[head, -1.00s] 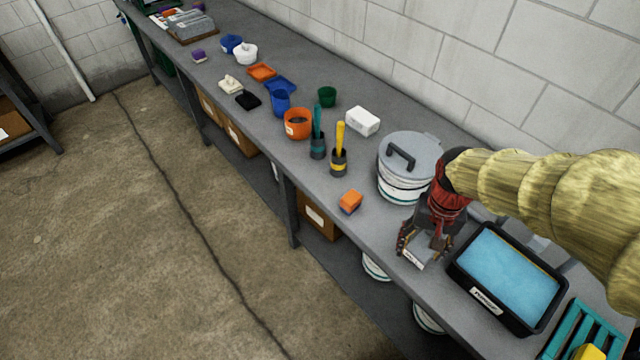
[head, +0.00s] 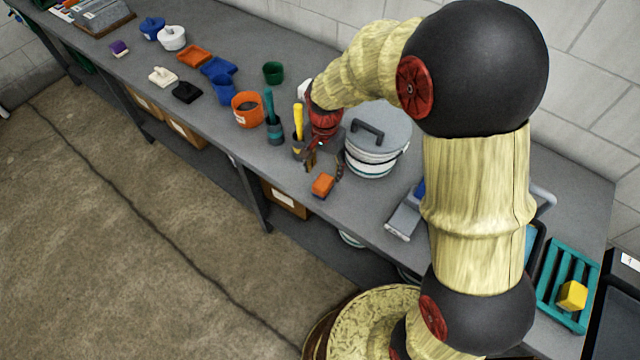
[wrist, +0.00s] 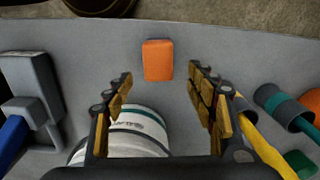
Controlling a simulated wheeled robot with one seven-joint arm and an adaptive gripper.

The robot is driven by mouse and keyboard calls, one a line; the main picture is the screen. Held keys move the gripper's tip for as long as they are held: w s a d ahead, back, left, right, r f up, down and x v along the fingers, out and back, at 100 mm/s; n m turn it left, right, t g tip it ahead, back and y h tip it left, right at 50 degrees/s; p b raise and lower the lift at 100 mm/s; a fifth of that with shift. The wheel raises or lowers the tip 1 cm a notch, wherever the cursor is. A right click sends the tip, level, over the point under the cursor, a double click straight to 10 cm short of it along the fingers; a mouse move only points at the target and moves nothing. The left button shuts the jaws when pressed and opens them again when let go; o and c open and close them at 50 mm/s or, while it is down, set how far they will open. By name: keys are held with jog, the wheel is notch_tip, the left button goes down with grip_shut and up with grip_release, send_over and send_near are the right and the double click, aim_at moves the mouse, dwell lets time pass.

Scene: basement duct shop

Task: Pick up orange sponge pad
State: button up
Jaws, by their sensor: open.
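The orange sponge pad (head: 322,185) lies on the grey bench near its front edge, with a dark bluish underside showing in the head view. In the wrist view the orange sponge pad (wrist: 158,60) lies ahead of the fingertips, centred between them. My gripper (head: 323,162) is just behind the pad in the head view, above the bench. In the wrist view my gripper (wrist: 160,78) is open with nothing between its fingers. I cannot tell the exact height of the fingertips above the pad.
A lidded white bucket (head: 371,155) stands close to the right of my gripper. A yellow-handled brush in a holder (head: 298,130) stands close to the left. An orange pot (head: 247,110) is further left. The bench front edge lies just beyond the pad.

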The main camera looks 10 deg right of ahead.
aim_at(323, 181)
jog(key=f, duration=0.2)
jog(key=f+b, duration=0.1)
jog(key=f, duration=0.2)
jog(key=f+b, duration=0.1)
jog(key=f, duration=0.1)
jog(key=shift+s+a+f, duration=0.2)
jog(key=shift+s+f, duration=0.15)
jog(key=shift+s, duration=0.05)
jog(key=c, duration=0.3)
jog(key=c, duration=1)
